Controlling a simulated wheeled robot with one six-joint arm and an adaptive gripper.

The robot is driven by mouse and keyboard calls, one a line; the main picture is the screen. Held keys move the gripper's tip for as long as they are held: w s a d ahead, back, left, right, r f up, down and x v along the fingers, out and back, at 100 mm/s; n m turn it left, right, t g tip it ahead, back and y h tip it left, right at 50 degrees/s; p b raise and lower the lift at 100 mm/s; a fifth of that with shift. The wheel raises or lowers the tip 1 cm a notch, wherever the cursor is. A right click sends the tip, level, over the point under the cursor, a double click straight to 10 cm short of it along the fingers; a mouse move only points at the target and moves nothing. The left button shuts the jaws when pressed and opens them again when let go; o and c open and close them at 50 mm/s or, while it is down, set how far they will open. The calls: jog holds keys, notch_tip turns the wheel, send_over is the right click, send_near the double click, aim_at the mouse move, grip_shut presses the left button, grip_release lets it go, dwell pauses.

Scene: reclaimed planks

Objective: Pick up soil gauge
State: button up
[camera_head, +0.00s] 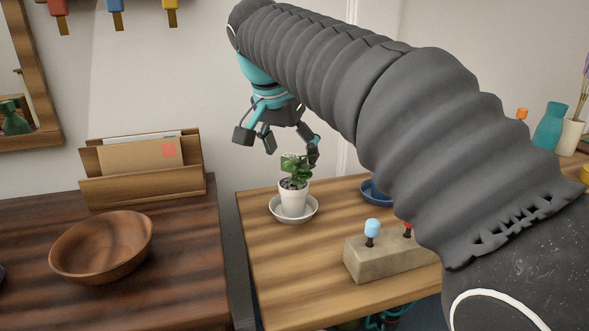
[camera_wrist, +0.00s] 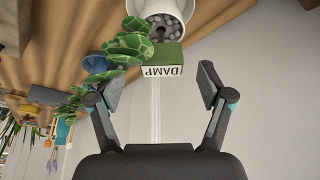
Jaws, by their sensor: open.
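The soil gauge (camera_wrist: 166,60) is a small green block with a white face reading DAMP, seen in the wrist view. It stands at a white plant pot (camera_wrist: 168,8) holding grey pebbles and a green leafy plant (camera_wrist: 128,45). In the head view the pot (camera_head: 292,199) stands upright on a pale saucer (camera_head: 309,215), with the gauge small among the leaves. My gripper (camera_head: 289,146) is above the plant. In the wrist view my gripper (camera_wrist: 160,86) is open and empty, its fingers apart with the gauge just beyond the gap. Leaves lie close to the left finger.
A block with blue and red knobs (camera_head: 372,262) is at the front of the light wooden table (camera_head: 268,268). A blue dish (camera_head: 375,190) sits behind it, partly hidden by my arm. On the dark table are a wooden bowl (camera_head: 100,248) and a letter holder (camera_head: 150,188).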

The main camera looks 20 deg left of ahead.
aim_at(294, 156)
jog(key=shift+w+b+x, duration=0.1)
jog(key=shift+b+x, duration=0.1)
jog(key=shift+x, duration=1.15)
jog(key=shift+w+b+x, duration=0.15)
jog(key=shift+x, duration=1.2)
jog(key=shift+r, duration=0.1)
jog(key=c, duration=1.4)
jog(key=shift+o, duration=0.2)
jog(key=shift+r, duration=0.2)
